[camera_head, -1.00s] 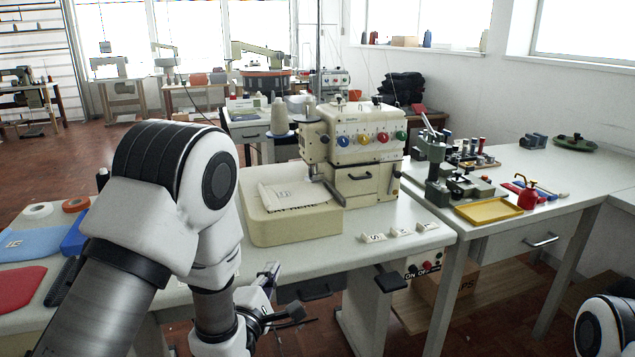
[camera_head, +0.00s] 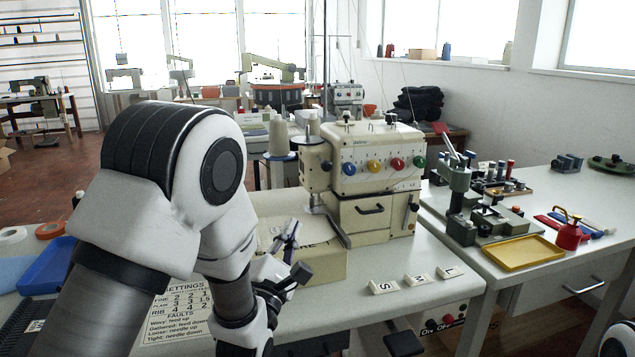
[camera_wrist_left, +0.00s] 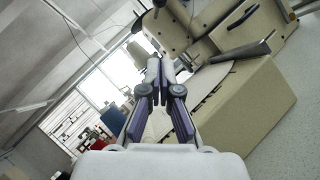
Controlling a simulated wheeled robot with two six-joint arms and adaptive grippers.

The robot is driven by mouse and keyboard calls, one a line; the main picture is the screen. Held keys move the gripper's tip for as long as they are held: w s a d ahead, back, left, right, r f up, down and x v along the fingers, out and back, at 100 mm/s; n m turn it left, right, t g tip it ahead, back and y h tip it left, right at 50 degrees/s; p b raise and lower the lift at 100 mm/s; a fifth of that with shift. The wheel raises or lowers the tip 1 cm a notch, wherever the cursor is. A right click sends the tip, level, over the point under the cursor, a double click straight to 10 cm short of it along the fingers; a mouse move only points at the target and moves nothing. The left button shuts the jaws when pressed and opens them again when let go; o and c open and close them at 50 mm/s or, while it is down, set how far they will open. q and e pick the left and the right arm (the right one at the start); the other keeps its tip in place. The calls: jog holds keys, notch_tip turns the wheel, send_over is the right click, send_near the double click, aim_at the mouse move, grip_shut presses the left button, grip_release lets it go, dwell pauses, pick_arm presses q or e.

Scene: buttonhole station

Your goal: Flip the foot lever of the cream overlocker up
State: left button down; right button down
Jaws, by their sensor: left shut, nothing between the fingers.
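The cream overlocker (camera_head: 372,162) stands on the white table, with coloured dials on its front; it also shows in the left wrist view (camera_wrist_left: 172,32). A grey bar (camera_head: 334,228) slants down from its left side over the cream bed (camera_head: 318,264); in the left wrist view this bar (camera_wrist_left: 240,53) lies just right of the fingers. I cannot tell for sure whether it is the foot lever. My left gripper (camera_head: 291,228) is shut and empty, left of the bar and apart from it; its fingers also show in the left wrist view (camera_wrist_left: 158,68).
White size tags (camera_head: 416,281) lie on the table in front of the overlocker. Thread cones (camera_head: 279,135) stand behind its left side. A settings card (camera_head: 178,310) lies at the front left. On the right-hand table are a green press (camera_head: 456,190), a yellow tray (camera_head: 523,252) and a red oil can (camera_head: 569,235).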

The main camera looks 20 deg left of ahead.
pick_arm(q)
send_near(322, 161)
jog(key=shift+w+a+f+p, duration=0.15)
jog(key=shift+w+a+f, duration=0.25)
jog(key=shift+w, duration=0.2)
jog(key=shift+w+a+f+p, duration=0.15)
jog(key=shift+w+a+f, duration=0.2)
jog(key=shift+w+a, duration=0.2)
jog(key=w+d+r, duration=0.1)
jog(key=d+r, duration=0.1)
jog(key=shift+w+d+r, duration=0.1)
jog(key=shift+w+r, duration=0.15)
jog(key=shift+w, duration=0.15)
